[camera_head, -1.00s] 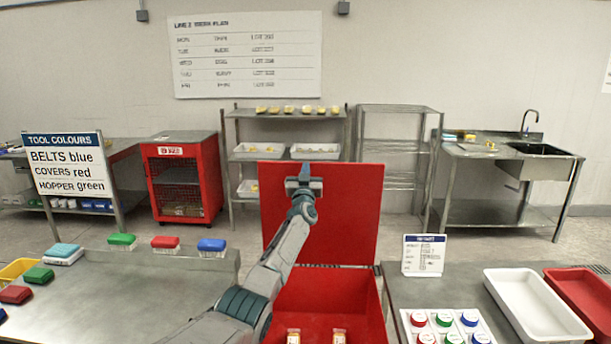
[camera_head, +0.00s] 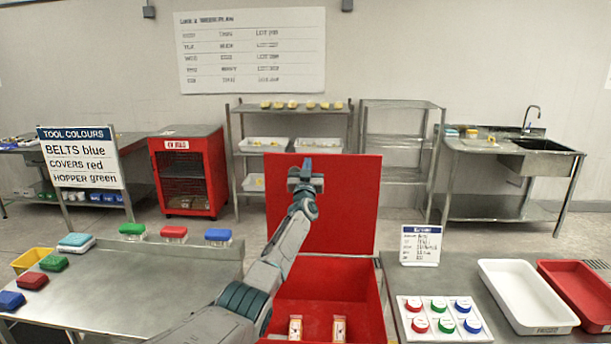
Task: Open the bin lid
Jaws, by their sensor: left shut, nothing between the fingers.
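The red bin (camera_head: 365,300) stands in front of me between two metal tables. Its red lid (camera_head: 350,205) stands up, raised at the back of the bin, so the inside shows. Two small orange-and-white packs (camera_head: 339,328) are inside near the front. My left gripper (camera_head: 306,172) is shut and empty, in front of the upper left part of the raised lid. I cannot tell whether it touches the lid. My left arm crosses the bin's left side and hides part of it. My right gripper is out of view.
The left table (camera_head: 140,285) holds several coloured brushes along its edges. The right table (camera_head: 455,270) holds a sign card (camera_head: 421,246), a white board with coloured round pieces (camera_head: 402,322), a white tray (camera_head: 490,270) and a red tray (camera_head: 590,318). Shelves and a sink stand behind.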

